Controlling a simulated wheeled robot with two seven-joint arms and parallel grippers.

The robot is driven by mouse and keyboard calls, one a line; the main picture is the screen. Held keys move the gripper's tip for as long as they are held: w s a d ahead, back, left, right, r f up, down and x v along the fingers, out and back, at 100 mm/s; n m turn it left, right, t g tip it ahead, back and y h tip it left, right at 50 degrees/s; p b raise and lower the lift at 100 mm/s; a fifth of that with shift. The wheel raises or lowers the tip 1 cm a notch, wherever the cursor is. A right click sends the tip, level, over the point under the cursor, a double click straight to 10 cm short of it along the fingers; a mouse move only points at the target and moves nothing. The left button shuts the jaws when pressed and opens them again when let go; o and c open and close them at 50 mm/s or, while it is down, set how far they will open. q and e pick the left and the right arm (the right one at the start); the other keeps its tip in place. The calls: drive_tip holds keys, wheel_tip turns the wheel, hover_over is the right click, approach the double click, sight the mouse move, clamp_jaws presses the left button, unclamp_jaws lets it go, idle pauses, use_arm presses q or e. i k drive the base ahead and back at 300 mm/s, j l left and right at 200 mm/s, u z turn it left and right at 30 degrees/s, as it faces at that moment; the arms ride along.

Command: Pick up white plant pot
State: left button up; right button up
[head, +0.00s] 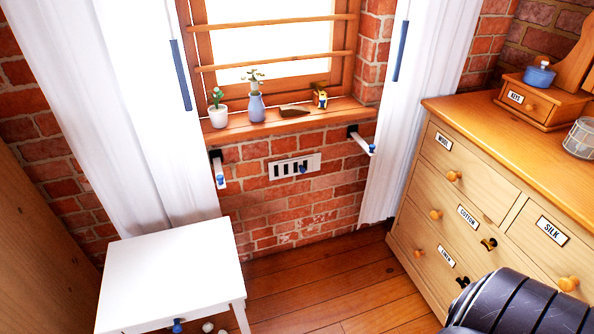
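The white plant pot (218,116) stands upright at the left end of the wooden windowsill (340,111). A small green plant grows from it. A blue vase (256,106) with a pale plant stands just to its right, with a narrow gap between them. Neither of my grippers is in view, so nothing shows near the pot.
A white table (172,284) stands at the lower left, in front of the window. A small yellow and blue figure (320,98) sits on the sill's right part. A wooden dresser (468,190) fills the right side. White curtains (160,130) flank the window. Floor (330,285) between table and dresser is clear.

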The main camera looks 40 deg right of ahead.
sight(217, 113)
drive_tip(key=u, duration=0.25)
drive_tip(key=i+l+u, duration=0.1)
drive_tip(key=l+u, duration=1)
drive_tip(key=j, duration=0.1)
